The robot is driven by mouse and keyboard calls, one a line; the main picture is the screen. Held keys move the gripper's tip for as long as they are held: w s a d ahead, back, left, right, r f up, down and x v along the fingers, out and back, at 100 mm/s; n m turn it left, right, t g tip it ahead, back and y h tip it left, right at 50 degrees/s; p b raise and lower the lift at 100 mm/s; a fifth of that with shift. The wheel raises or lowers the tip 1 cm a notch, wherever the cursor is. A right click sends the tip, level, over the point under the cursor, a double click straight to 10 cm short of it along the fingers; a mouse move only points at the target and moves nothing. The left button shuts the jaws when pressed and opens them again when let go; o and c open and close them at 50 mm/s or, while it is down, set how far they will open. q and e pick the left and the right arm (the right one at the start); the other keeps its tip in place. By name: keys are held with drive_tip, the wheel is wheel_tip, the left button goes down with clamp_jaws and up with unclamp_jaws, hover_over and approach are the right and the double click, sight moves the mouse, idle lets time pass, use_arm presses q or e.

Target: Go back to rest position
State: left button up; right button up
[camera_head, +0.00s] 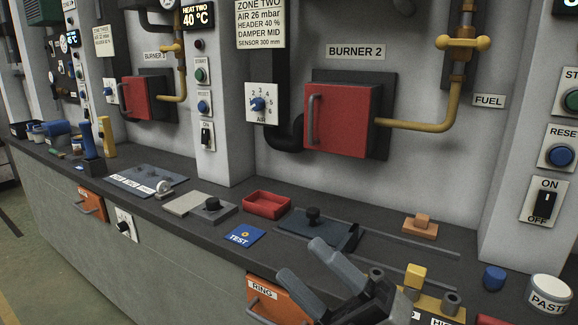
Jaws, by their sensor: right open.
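My right gripper (302,261) shows at the bottom of the head view, right of the middle. Its two grey fingers are apart, with nothing between them, and point up and to the left. It is in front of the counter (215,240) and hides part of the front edge and of the orange drawer marked RING (262,291). My left gripper is not in view.
A red burner door (340,120) is on the wall.

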drive_tip(key=d+f+m+t+h, duration=0.2)
drive_tip(key=d+f+m+h, duration=0.2)
drive_tip(key=f+m+h, duration=0.5)
drive_tip(key=d+f+m+t+h, duration=0.35)
drive_tip(key=f+m+h, duration=0.25)
drive_tip(key=f+m, duration=0.45)
drive_tip(key=s+d+f+m+g+h, duration=0.3)
drive_tip(key=s+f+m+g, duration=0.4)
drive_tip(key=f, duration=0.5)
drive_tip(key=shift+s+d+m+p, duration=0.3)
drive_tip(key=shift+s+m, duration=0.35)
drive_tip(key=shift+s, duration=0.35)
